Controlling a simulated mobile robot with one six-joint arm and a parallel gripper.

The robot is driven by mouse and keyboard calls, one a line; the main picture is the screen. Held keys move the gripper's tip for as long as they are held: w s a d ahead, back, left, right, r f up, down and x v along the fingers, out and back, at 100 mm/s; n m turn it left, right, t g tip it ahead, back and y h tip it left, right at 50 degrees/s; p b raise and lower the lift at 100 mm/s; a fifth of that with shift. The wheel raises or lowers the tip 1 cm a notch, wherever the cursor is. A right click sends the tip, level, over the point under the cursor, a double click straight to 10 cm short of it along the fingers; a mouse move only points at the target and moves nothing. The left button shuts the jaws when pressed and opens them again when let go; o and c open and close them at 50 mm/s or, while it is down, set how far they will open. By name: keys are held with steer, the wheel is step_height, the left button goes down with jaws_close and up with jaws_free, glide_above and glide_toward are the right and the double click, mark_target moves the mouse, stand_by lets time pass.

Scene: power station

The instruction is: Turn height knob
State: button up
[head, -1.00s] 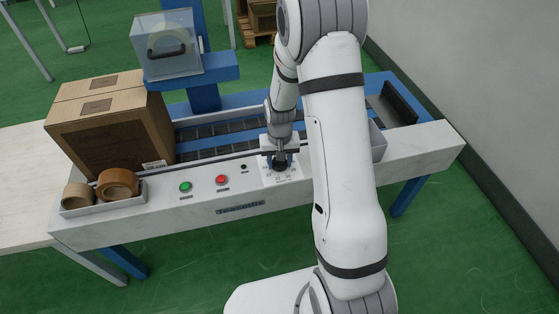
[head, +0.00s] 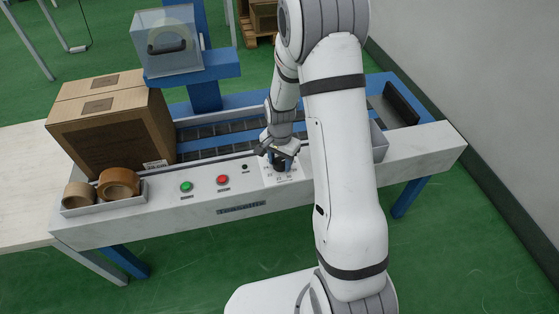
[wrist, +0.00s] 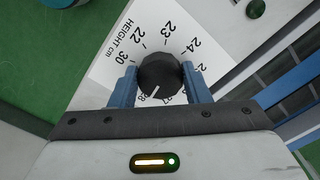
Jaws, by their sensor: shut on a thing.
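The height knob (wrist: 159,75) is black and round, on a white dial plate (wrist: 118,55) marked "HEIGHT cm" with numbers around it. In the wrist view my gripper (wrist: 158,71) has one blue finger on each side of the knob and is shut on it. A white pointer line on the knob faces the lower side, close to the 28 mark. Some numbers are partly hidden by the fingers. In the head view my gripper (head: 281,158) is down at the dial plate (head: 285,177) on the machine's front panel, hiding most of the knob.
Left of the dial are a red button (head: 223,180), a green button (head: 186,187) and a tray (head: 103,204) with tape rolls. A cardboard box (head: 110,125) stands at the left end of the conveyor (head: 215,137). A clear-covered unit (head: 168,45) is above it.

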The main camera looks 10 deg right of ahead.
mark_target(280, 162)
steer(key=shift+w, duration=0.1)
stand_by(0.3)
steer(key=o, duration=1)
step_height(280, 162, up, 8)
steer(key=shift+f+p, duration=0.1)
steer(key=shift+p, duration=0.6)
steer(key=s+r+n+t+p, duration=0.1)
steer(key=s+r+n+p, duration=0.2)
steer(key=s+r, duration=0.4)
steer(key=s+r+n+p, duration=0.3)
steer(key=s+r+p, duration=0.2)
steer(key=r, duration=0.8)
steer(key=s+r+n+t+p, duration=0.1)
steer(key=s+r+n+p, duration=0.2)
steer(key=s+r, duration=0.6)
step_height(280, 162, up, 2)
steer(key=shift+r+t+p, duration=0.1)
steer(key=shift+t+p, duration=0.2)
steer(key=shift+p, duration=0.65)
